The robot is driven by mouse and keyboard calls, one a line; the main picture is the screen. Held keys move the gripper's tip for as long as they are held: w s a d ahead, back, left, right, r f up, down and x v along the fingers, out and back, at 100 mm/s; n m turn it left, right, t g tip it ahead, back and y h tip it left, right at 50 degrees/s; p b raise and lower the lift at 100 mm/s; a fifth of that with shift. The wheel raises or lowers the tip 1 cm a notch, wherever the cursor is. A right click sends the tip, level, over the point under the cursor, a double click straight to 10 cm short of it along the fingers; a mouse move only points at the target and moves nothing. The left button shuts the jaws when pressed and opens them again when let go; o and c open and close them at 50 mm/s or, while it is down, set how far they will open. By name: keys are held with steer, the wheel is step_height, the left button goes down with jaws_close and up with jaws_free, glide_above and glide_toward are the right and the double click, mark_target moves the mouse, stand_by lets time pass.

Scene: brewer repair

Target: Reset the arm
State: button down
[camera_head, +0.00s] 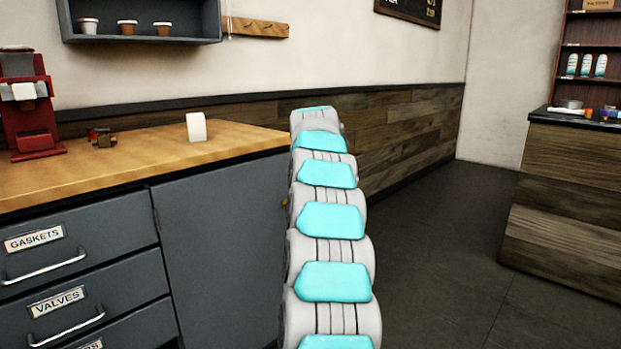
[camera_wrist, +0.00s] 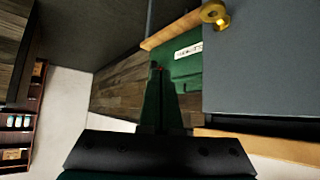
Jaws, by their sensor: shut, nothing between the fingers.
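My arm (camera_head: 328,222), white with turquoise pads, stretches forward from the bottom middle in the head view, beside the end of the counter. My gripper is hidden behind the arm there. In the wrist view my gripper (camera_wrist: 158,75) shows its dark fingers shut together, with nothing between them. Beyond the fingers is a green thing (camera_wrist: 190,68) with a white label too small to read. I cannot tell whether the fingers touch it.
A wooden counter (camera_head: 150,158) over grey drawers stands at left. It bears a red machine (camera_head: 30,115), a white object (camera_head: 196,127) and small dark parts (camera_head: 102,138). A brass ring (camera_wrist: 214,13) shows in the wrist view. The floor (camera_head: 440,260) at right is clear.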

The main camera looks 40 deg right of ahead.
steer(key=shift+s+r, duration=0.15)
steer(key=shift+s, duration=0.1)
steer(key=s+a+f+n+g+y, duration=0.1)
steer(key=s+a+f+n+y, duration=0.2)
steer(key=a, duration=0.8)
steer(key=s+a+f+n+g+y, duration=0.1)
steer(key=s+a+f, duration=0.25)
steer(key=a, duration=0.75)
steer(key=s+a+f+n+g+y, duration=0.15)
steer(key=s+a, duration=0.25)
steer(key=a, duration=0.8)
steer(key=s+a+f+n+g, duration=0.1)
steer(key=s+a+f, duration=0.3)
steer(key=s, duration=0.7)
steer(key=s+a+f+n+g+y, duration=0.1)
steer(key=s+a+f, duration=0.4)
steer(key=s, duration=0.7)
steer(key=s+a+f+n+g, duration=0.2)
steer(key=s+a+f, duration=0.3)
steer(key=s, duration=0.7)
steer(key=a+g, duration=0.1)
steer(key=a, duration=0.1)
steer(key=shift+a, duration=0.4)
steer(key=shift+y, duration=0.25)
